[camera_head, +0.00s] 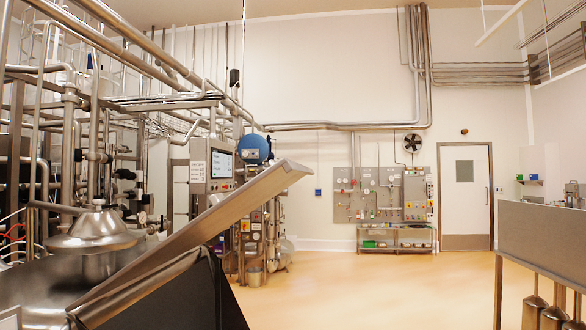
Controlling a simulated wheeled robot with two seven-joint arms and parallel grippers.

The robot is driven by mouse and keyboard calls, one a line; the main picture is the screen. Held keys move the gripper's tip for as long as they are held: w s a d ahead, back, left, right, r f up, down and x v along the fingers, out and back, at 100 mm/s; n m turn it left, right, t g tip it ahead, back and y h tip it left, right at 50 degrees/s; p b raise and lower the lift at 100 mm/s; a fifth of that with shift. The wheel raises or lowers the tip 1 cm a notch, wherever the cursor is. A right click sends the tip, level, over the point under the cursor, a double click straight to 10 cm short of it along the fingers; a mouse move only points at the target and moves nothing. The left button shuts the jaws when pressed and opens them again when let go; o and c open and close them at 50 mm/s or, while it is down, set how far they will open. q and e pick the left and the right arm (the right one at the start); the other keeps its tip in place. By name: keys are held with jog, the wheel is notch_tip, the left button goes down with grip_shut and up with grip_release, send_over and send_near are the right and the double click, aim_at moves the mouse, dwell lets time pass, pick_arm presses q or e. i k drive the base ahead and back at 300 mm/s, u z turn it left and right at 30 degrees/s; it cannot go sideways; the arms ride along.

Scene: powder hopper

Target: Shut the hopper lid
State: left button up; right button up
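A large flat steel lid (215,217) is raised at a slant in the lower left of the head view. Its high end is near the middle of the picture and its low end is at the bottom left. A dark panel (185,300) shows just under the lid; I cannot tell whether it is part of the hopper body. The hopper's opening and the lid's hinge cannot be made out. Neither of my grippers is in view.
A steel vessel with a domed top (95,232) and dense pipework stand at the left. A control panel (211,165) is behind the lid. A steel-sided unit (545,240) stands at the right. The floor (380,290) between is clear up to the door (465,195).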

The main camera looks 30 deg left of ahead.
aim_at(281, 174)
jog(key=u, duration=0.05)
jog(key=i, duration=0.05)
jog(key=u, duration=1.4)
